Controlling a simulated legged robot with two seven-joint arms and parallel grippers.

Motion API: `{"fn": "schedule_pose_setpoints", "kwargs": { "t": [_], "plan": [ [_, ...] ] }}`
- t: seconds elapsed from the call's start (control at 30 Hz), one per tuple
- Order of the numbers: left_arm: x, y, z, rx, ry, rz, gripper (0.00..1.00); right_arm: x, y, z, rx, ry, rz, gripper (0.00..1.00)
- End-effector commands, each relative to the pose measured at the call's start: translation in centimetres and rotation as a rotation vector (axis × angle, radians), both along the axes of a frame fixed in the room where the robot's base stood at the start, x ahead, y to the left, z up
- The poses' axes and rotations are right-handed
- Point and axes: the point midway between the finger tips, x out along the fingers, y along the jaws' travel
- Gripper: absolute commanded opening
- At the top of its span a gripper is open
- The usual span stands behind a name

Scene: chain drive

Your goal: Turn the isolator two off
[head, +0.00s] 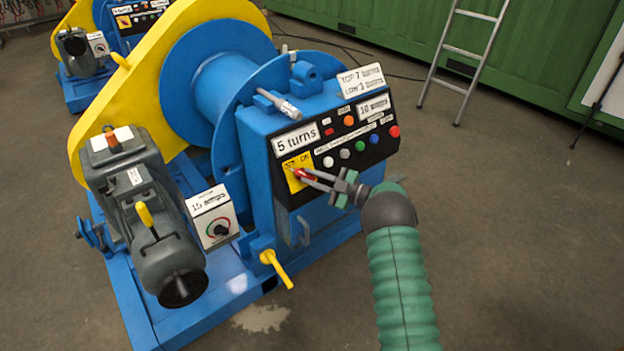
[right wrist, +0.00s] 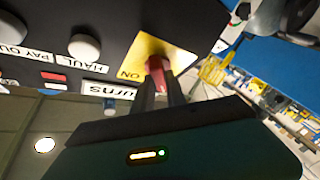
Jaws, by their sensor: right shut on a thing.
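A red isolator switch handle (head: 299,173) sits on a yellow plate (head: 289,182) at the lower left of the black control panel (head: 328,165) on the near blue machine. The plate reads "ON" and a second word too small to read in the head view. My right gripper (head: 308,177) reaches in from the right, with its fingers closed at the handle. In the right wrist view, the red handle (right wrist: 156,66) is between the two dark fingertips (right wrist: 160,88), in front of the yellow plate (right wrist: 180,57). No number for the isolator is readable. My left gripper is not in view.
Coloured buttons (head: 345,153) and white labels crowd the panel beside my gripper. A grey motor (head: 150,215), a small dial box (head: 213,217) and a yellow lever (head: 275,267) stand left and below. A similar machine (head: 90,50) is behind.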

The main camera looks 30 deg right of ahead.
Motion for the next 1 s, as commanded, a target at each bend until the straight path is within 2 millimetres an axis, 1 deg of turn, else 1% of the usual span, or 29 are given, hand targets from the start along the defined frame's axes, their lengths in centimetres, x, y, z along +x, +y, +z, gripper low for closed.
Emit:
{"fn": "schedule_pose_setpoints", "kwargs": {
  "t": [0.23, 0.6, 0.63, 0.77, 1.0],
  "plan": [
    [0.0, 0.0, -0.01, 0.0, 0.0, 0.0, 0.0, 0.03, -0.03, 0.08, -0.035, -0.004, 0.018, 0.0],
    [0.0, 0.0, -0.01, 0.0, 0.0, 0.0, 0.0, 0.03, 0.01, 0.05, -0.038, -0.004, 0.019, 0.0],
    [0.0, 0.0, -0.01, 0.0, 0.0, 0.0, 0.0, 0.03, 0.01, 0.05, -0.038, -0.004, 0.019, 0.2],
    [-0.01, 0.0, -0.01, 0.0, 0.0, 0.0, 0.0, 0.02, 0.02, 0.03, -0.037, -0.003, 0.019, 0.37],
    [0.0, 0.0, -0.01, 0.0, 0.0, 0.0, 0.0, 0.02, 0.02, 0.02, -0.036, -0.002, 0.019, 0.38]
  ]
}}
